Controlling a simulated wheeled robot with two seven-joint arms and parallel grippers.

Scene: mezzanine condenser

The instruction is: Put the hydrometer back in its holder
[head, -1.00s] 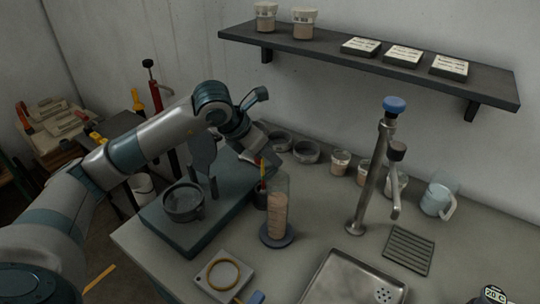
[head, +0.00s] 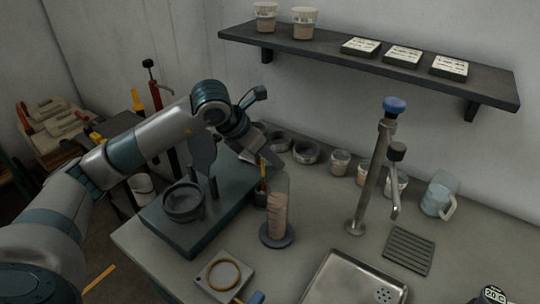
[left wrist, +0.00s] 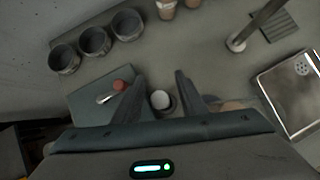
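A slim red-and-yellow stick (head: 263,172), perhaps the hydrometer, stands upright just below my left gripper (head: 264,158); I cannot tell its lower end clearly. A small dark cup (head: 260,196), perhaps the holder, is under it. To its right, a clear cylinder (head: 278,212) with pinkish-brown contents stands on a round foot. In the left wrist view the two fingers of my left gripper (left wrist: 160,78) are spread apart. A dark round rim with a pale centre (left wrist: 161,100) shows between them, with no contact visible. A red-ended pale piece (left wrist: 118,87) lies left of the fingers. My right gripper is out of view.
A teal base (head: 190,232) with a dark bowl (head: 183,203) lies left of the cylinder. A metal tap column (head: 368,180), a sink tray (head: 352,280) and a pitcher (head: 438,195) stand to the right. Cups line the wall under a shelf (head: 370,62).

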